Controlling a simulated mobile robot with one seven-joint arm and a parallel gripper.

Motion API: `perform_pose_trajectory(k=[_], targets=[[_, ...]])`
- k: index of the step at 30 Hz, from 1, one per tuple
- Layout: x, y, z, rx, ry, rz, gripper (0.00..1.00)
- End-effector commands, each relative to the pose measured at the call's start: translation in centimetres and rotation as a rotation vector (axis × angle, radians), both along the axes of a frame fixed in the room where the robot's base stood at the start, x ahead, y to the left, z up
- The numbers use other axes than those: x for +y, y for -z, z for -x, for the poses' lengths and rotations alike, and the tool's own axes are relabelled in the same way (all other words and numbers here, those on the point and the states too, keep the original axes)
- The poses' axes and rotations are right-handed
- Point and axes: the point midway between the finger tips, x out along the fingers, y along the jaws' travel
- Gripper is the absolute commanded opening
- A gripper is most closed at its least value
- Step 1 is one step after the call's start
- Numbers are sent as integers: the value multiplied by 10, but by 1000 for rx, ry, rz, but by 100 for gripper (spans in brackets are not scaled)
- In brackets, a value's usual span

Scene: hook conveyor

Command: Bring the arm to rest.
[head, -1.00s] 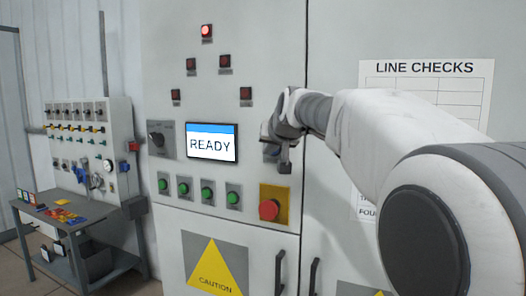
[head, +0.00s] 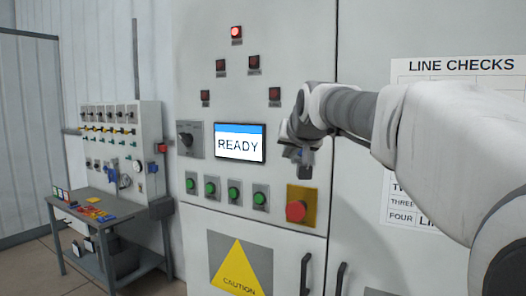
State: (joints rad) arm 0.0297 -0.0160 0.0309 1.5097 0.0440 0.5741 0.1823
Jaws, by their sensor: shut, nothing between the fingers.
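My gripper (head: 304,158) is shut and empty. It hangs in front of the grey control cabinet (head: 290,50), to the right of the screen (head: 240,143) that reads READY. It is above the red emergency button (head: 296,211) on its yellow plate, and apart from it in the picture. My white and grey arm reaches in from the right edge. The gripper hides a small part of the cabinet face behind it; I cannot tell how far it is from the panel.
Green buttons (head: 210,188), a rotary switch (head: 187,139) and indicator lamps (head: 254,63) are on the cabinet; the top lamp (head: 236,32) is lit red. A LINE CHECKS sheet (head: 450,75) is partly behind my arm. A workbench (head: 125,217) stands at the left, with open floor before it.

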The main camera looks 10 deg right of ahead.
Motion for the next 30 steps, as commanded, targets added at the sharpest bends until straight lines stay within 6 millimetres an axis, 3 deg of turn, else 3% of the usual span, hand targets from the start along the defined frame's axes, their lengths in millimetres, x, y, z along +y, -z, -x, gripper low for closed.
perform_pose_trajectory(k=[10, 14, 17, 20, 30], targets=[[0, 0, 0, 1, 0, 0, 0], [0, 8, 15, 24, -4, 10, 0], [0, 26, 46, 78, -13, 29, 0], [0, 55, 92, 156, -28, 58, 0], [-4, 181, 259, 438, -96, 142, 0]])
